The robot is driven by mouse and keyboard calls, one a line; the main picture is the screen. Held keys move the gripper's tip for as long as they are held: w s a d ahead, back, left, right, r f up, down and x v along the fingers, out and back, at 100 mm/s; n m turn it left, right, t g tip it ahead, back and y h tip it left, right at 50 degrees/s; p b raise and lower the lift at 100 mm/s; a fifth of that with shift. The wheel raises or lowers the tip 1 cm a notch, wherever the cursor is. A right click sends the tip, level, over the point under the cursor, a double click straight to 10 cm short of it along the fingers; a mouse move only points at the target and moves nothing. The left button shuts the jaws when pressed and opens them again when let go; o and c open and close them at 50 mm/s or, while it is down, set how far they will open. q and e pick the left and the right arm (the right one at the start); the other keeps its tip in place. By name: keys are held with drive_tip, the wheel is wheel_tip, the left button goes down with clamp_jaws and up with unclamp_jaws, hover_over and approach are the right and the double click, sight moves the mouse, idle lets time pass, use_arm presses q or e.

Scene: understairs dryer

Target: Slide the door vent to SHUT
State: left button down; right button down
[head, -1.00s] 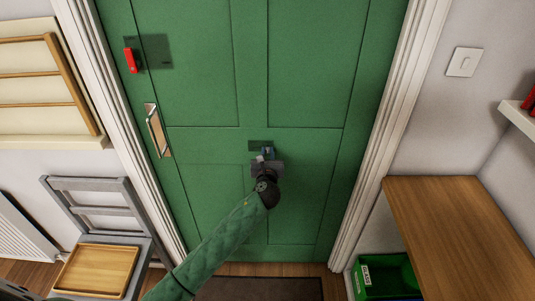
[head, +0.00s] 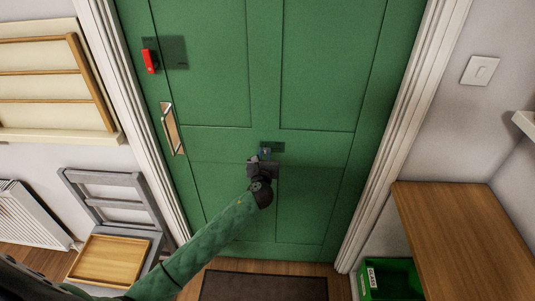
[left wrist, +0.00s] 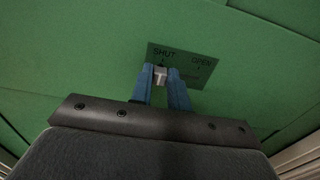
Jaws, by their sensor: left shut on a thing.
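The door vent is a small dark green plate (head: 278,148) on the green door (head: 315,65). In the left wrist view the plate (left wrist: 205,70) reads SHUT at left and OPEN at right. My left gripper (head: 265,154) is at the plate's left end in the head view. In the left wrist view its blue fingers (left wrist: 161,73) are shut on a small pale slider knob (left wrist: 161,75), just below the word SHUT and its small mark. The fingers partly hide the knob and the plate's lower left. My right gripper is not in view.
The door has a red latch (head: 150,61) and a metal pull handle (head: 170,130). A grey chair (head: 106,200) with a wooden tray (head: 110,259) stands left. A wooden worktop (head: 465,230) and green crate (head: 388,278) are at right. A dark mat (head: 263,287) lies before the door.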

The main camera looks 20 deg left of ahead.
use_arm(q)
drive_tip(key=shift+a, duration=0.1)
drive_tip(key=c, duration=1.3)
unclamp_jaws()
drive_tip(key=shift+a, duration=0.1)
drive_tip(key=shift+s, duration=0.1)
drive_tip(key=shift+s, duration=0.15)
drive_tip(key=shift+s+d+f+b, duration=0.2)
drive_tip(key=shift+s+b, duration=0.1)
drive_tip(key=shift+s, duration=0.1)
drive_tip(key=v, duration=0.2)
drive_tip(key=b+v, duration=0.1)
drive_tip(key=v, duration=0.1)
drive_tip(key=b+v, duration=0.1)
drive_tip(key=v, duration=0.1)
drive_tip(key=shift+s+r, duration=0.3)
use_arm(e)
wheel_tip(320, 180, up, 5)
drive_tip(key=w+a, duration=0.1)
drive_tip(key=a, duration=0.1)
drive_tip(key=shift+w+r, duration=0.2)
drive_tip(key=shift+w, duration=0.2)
